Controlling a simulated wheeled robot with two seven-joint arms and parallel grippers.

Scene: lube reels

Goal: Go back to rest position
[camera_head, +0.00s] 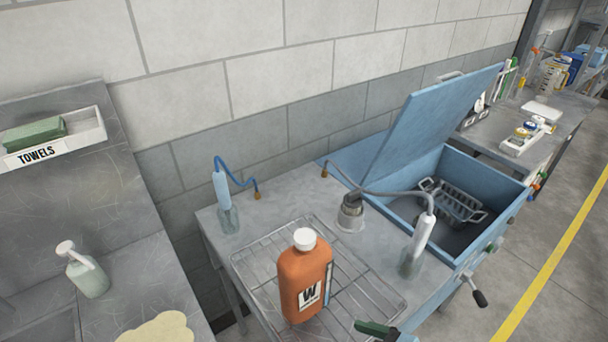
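Neither of my grippers shows clearly in the head view. An orange bottle (305,279) with a white cap and a label marked W stands upright on a wire rack (262,262) on the metal table. A dark green piece (375,328) shows at the bottom edge, cut off by the frame; I cannot tell what it belongs to. Two hose-fed handles rest in clear holders, the left one light blue (222,191) and the right one white (422,235).
A blue parts washer (470,212) stands with its lid (432,122) raised and a grey basket (452,202) inside. A towel tray (88,136) and a pump bottle (86,275) are at left. Open floor (560,270) with a yellow line lies at right.

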